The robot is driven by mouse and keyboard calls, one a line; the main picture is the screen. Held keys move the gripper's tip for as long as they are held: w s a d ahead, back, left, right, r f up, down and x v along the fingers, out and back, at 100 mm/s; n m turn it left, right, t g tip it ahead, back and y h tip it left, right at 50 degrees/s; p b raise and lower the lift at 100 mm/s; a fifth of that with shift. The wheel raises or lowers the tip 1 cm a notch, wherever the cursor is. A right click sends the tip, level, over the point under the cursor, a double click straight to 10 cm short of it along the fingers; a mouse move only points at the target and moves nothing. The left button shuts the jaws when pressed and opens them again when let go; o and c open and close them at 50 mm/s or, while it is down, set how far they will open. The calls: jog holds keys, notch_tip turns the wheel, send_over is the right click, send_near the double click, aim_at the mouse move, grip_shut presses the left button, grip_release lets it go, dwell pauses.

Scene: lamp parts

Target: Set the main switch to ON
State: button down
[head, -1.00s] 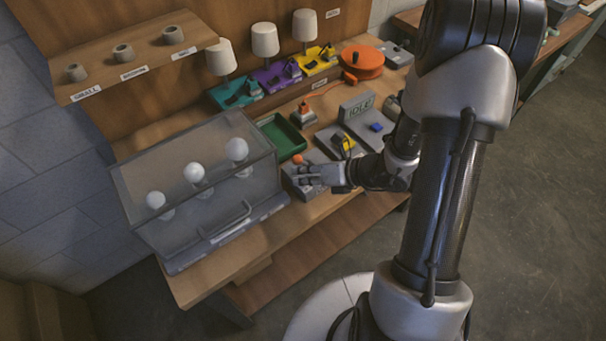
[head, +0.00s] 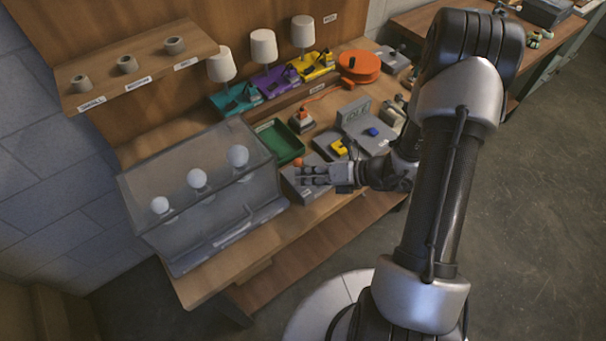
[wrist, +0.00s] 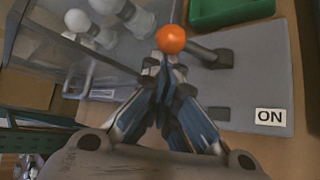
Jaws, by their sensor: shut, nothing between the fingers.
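The main switch is a grey box (head: 297,188) on the workbench, with a lever ending in an orange ball knob (head: 299,161). In the wrist view the box (wrist: 262,72) carries an ON label (wrist: 269,116) at its right. The lever leans left there, away from that label, with the orange knob (wrist: 171,39) at its end. My gripper (head: 304,174) is over the box beside the knob. In the wrist view its shut, empty fingertips (wrist: 164,66) are just below the knob; whether they touch it I cannot tell.
A clear case (head: 205,190) with three bulbs stands left of the switch. A green tray (head: 281,141) lies behind it. A grey unit with a display (head: 355,116) and a yellow-topped part (head: 340,148) are near my wrist. Three lamps line the back. The floor in front is clear.

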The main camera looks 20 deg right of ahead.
aim_at(302, 164)
jog(key=shift+w+d+r+m+y+p, duration=0.25)
jog(key=shift+d+r+m+y+p, duration=0.35)
jog(key=shift+y+p, duration=0.35)
jog(key=d+m+y, duration=0.2)
jog(key=y, duration=0.1)
jog(key=shift+w+d+m+t, duration=0.2)
jog(key=shift+w+m+t, duration=0.1)
jog(key=shift+w+t, duration=0.1)
jog(key=shift+d+y, duration=0.25)
jog(key=shift+y, duration=0.1)
jog(key=shift+w+d, duration=0.35)
jog(key=shift+d, duration=0.55)
jog(key=shift+d+f, duration=0.1)
